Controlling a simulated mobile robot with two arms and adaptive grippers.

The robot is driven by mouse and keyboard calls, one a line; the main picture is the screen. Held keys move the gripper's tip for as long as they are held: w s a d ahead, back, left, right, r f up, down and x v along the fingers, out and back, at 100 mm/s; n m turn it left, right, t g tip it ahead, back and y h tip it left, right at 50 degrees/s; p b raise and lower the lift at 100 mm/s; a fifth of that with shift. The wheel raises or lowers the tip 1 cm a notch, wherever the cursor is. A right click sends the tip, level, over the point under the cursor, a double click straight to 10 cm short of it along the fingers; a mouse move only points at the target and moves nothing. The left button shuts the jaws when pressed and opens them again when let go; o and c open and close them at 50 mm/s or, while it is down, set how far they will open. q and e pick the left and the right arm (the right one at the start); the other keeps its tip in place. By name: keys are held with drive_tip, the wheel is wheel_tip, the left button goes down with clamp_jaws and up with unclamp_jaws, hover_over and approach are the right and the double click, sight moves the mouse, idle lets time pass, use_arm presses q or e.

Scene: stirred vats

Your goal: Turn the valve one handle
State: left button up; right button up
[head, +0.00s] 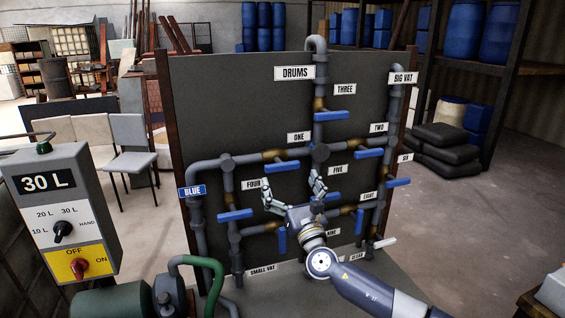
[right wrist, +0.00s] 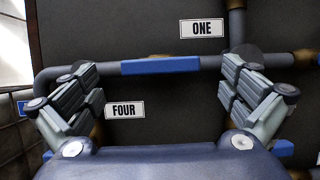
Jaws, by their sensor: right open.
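The valve one handle (head: 281,166) is a blue bar lying about level on the grey pipe, below the ONE label (head: 299,137). My right gripper (head: 292,181) is open and empty in front of the panel, just below this handle in the head view. In the right wrist view, the blue handle (right wrist: 160,66) lies level between the spread fingers of my right gripper (right wrist: 160,78), with the ONE label (right wrist: 202,28) above it. I cannot tell the exact gap in depth. My left gripper is not in view.
Other blue handles are close by: valve four (head: 235,215) at lower left, valve three (head: 331,116) above, valve two (head: 369,153) at right. A control box (head: 62,212) and green pump (head: 120,299) stand at left. Open floor (head: 480,215) lies right of the panel.

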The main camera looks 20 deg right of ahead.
sight(284, 168)
drive_tip(key=shift+p+x, duration=0.45)
drive_tip(key=shift+x, duration=2.45)
drive_tip(key=c, duration=1)
